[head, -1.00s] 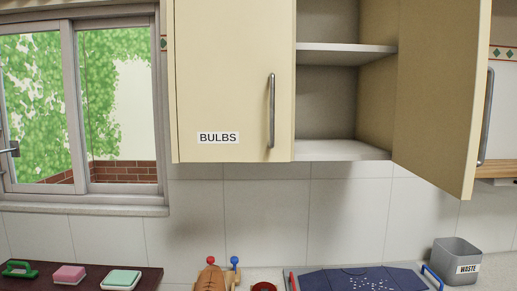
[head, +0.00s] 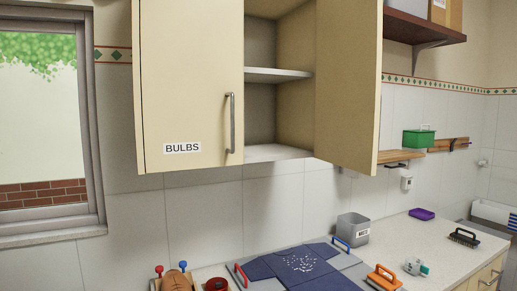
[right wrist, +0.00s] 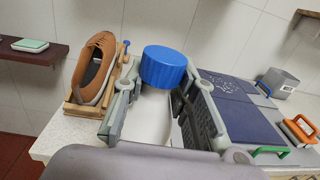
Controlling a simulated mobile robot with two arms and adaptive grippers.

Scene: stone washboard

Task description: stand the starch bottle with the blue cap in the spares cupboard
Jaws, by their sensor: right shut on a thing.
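My right gripper (right wrist: 155,97) is shut around a white bottle (right wrist: 150,120) with a ribbed blue cap (right wrist: 163,67), in the right wrist view. The cap stands clear above the fingers; the bottle's lower part is hidden. In the head view, an upper wall cupboard has its right section (head: 277,152) open, with a middle shelf (head: 275,75) and a bottom board, both bare where visible. Its open door (head: 347,85) swings out to the right, and I see no label on it. The shut left door (head: 188,100) reads BULBS. Neither gripper shows in the head view.
On the counter (head: 425,235) are a brown shoe (right wrist: 97,68) on a wooden stand, dark blue folded cloth (head: 298,265), a grey WASTE bin (head: 352,228) and an orange-handled brush (head: 384,278). A green box (head: 419,139) sits on a wall shelf. The open door's edge projects into the room.

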